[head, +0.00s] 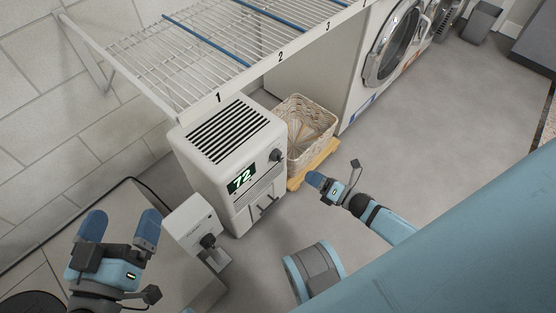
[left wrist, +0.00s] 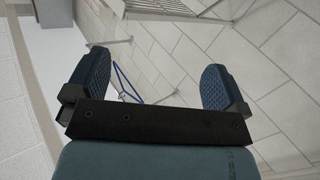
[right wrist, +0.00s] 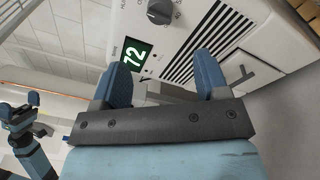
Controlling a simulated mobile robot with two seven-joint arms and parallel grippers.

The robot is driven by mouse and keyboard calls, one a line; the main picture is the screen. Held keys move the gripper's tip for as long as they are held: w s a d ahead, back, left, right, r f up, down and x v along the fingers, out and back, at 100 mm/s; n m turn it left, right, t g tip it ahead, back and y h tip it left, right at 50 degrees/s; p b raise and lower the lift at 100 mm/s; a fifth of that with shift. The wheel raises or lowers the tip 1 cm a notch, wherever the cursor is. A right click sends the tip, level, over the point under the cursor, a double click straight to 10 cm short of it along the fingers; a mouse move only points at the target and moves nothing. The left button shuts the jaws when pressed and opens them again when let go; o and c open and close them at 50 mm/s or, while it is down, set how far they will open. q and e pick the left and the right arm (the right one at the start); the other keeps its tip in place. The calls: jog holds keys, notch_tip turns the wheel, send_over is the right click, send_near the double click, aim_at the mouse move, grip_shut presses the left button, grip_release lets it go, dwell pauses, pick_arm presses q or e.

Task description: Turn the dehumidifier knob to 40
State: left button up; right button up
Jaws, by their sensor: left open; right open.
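The white dehumidifier (head: 205,150) stands on the floor under the wire shelf, with a green lit display (head: 242,179) reading 72. Its dark round knob (head: 276,155) is at the right of the front face. In the right wrist view the knob (right wrist: 160,11) is at the top edge, partly cut off, with small numbers around it; I cannot tell its setting. The display (right wrist: 133,54) is below it. My right gripper (head: 335,175) is open and empty in front of the dehumidifier, apart from the knob. My left gripper (head: 120,222) is open and empty at the lower left.
A wicker basket (head: 305,120) sits on a yellow wooden base (head: 316,165) to the right. The wire shelf (head: 200,60) overhangs behind. A front-loading washer (head: 395,50) stands further back. Floor at right is clear.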

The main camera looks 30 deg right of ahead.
jog(key=b, duration=0.2)
send_near(277, 156)
jog(key=w+f, duration=0.2)
pick_arm(q)
jog(key=shift+w+a+f+m+b, duration=0.15)
jog(key=shift+w+f+m+b, duration=0.2)
jog(key=shift+f, duration=0.2)
jog(key=shift+w+a+f+m+b, duration=0.1)
jog(key=shift+w+f+m+b, duration=0.1)
jog(key=shift+f+m+b, duration=0.25)
pick_arm(e)
jog(key=shift+r+x, duration=0.2)
jog(key=shift+x, duration=1.55)
jog(key=shift+r+x, duration=0.2)
jog(key=shift+x, duration=1.55)
jog(key=c, duration=0.9)
